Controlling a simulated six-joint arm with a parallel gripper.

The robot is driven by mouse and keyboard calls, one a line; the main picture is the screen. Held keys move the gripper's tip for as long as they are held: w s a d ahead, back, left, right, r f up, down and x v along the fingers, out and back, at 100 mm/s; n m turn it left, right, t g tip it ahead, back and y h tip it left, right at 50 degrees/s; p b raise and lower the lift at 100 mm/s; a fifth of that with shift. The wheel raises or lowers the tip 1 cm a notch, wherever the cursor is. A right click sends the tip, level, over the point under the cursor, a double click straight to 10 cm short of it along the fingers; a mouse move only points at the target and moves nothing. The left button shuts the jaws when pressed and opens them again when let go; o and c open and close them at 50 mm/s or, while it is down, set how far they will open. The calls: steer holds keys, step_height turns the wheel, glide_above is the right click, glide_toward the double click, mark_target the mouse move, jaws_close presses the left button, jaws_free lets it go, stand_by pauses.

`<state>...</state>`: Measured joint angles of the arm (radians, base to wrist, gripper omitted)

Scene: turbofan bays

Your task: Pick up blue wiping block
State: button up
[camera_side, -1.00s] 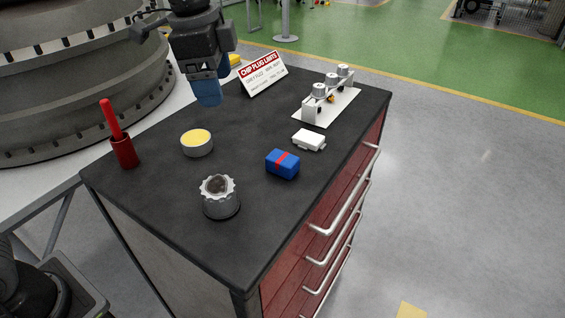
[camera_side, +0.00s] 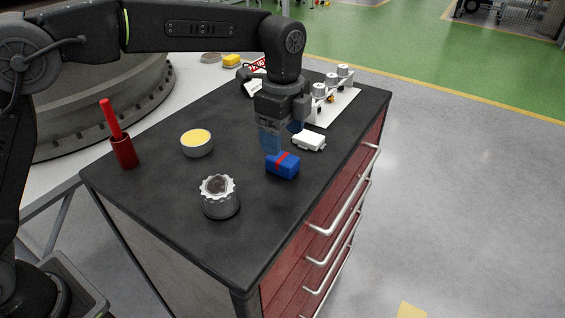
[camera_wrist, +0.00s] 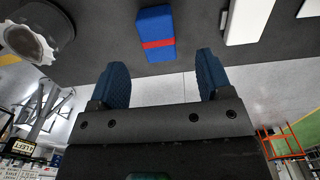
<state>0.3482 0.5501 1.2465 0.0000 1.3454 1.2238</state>
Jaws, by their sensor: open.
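The blue wiping block (camera_side: 283,166) with a red band lies on the black bench top, near the right edge. It also shows in the wrist view (camera_wrist: 156,28), at the top centre, beyond my fingertips. My gripper (camera_side: 281,140) has blue fingers and hangs just behind and above the block in the side view. In the wrist view my gripper (camera_wrist: 158,62) is open, with its two fingers wide apart and nothing between them. The block lies ahead of the gap between the fingers and is not held.
A white block (camera_side: 309,141) lies close to the right of my gripper. A white stand with metal cylinders (camera_side: 330,105) is behind it. A yellow-filled tin (camera_side: 197,143), a red cup with a handle (camera_side: 124,151) and a toothed metal part (camera_side: 219,197) stand to the left.

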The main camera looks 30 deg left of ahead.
mark_target(282, 157)
steer(key=shift+s+f, duration=0.1)
steer(key=shift+f, duration=2.85)
steer(key=shift+c, duration=0.3)
steer(key=c, duration=1)
steer(key=shift+o, duration=0.2)
steer(key=shift+r, duration=0.15)
step_height(282, 157, up, 4)
steer(key=shift+r, duration=0.1)
steer(key=s+a+r, duration=0.1)
steer(key=a+r, duration=0.5)
steer(key=a, duration=0.5)
steer(key=shift+a+r, duration=0.3)
steer(key=shift+a, duration=0.05)
